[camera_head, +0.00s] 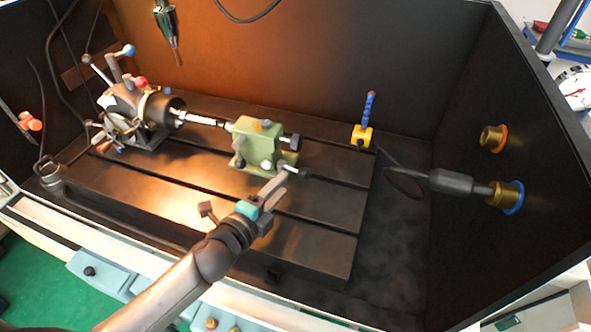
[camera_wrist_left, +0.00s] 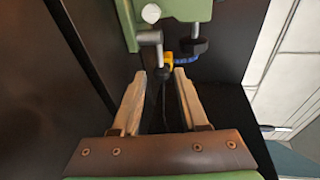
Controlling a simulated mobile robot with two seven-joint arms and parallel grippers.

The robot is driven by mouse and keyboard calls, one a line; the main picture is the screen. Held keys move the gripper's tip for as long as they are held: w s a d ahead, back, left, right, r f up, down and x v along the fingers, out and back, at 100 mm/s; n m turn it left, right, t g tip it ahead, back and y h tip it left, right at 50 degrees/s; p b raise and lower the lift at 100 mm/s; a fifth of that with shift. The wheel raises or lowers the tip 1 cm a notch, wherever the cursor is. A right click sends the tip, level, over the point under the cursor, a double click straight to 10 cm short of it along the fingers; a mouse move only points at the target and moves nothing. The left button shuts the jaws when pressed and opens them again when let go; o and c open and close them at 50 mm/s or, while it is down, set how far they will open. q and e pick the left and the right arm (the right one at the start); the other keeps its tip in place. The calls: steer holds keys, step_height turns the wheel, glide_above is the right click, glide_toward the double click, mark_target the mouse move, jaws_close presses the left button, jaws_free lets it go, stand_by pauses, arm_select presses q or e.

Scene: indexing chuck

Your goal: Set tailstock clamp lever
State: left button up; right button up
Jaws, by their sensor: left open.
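The green tailstock (camera_head: 258,145) stands on the slotted table, and its green body also shows at the top of the left wrist view (camera_wrist_left: 185,9). Its clamp lever (camera_head: 297,171) sticks out low at the near right side with a dark end. In the left wrist view the lever (camera_wrist_left: 160,58) hangs down from a grey hub, its dark end between the fingertips in the picture. My left gripper (camera_head: 283,175) is open, close in front of the lever. The wrist view shows its two fingers apart (camera_wrist_left: 160,77) with nothing clasped; I cannot tell any contact. My right gripper is not in view.
The indexing chuck (camera_head: 135,110) with several levers stands at the left, a shaft running to the tailstock. A yellow block with a blue handle (camera_head: 362,133) sits at the table's far right. A black nozzle (camera_head: 450,182) reaches in from the right wall. The front right table is bare.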

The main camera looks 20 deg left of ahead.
mark_target(296, 171)
arm_select(q)
steer(key=shift+b+x, duration=0.4)
steer(key=shift+x, duration=3.55)
jaws_close()
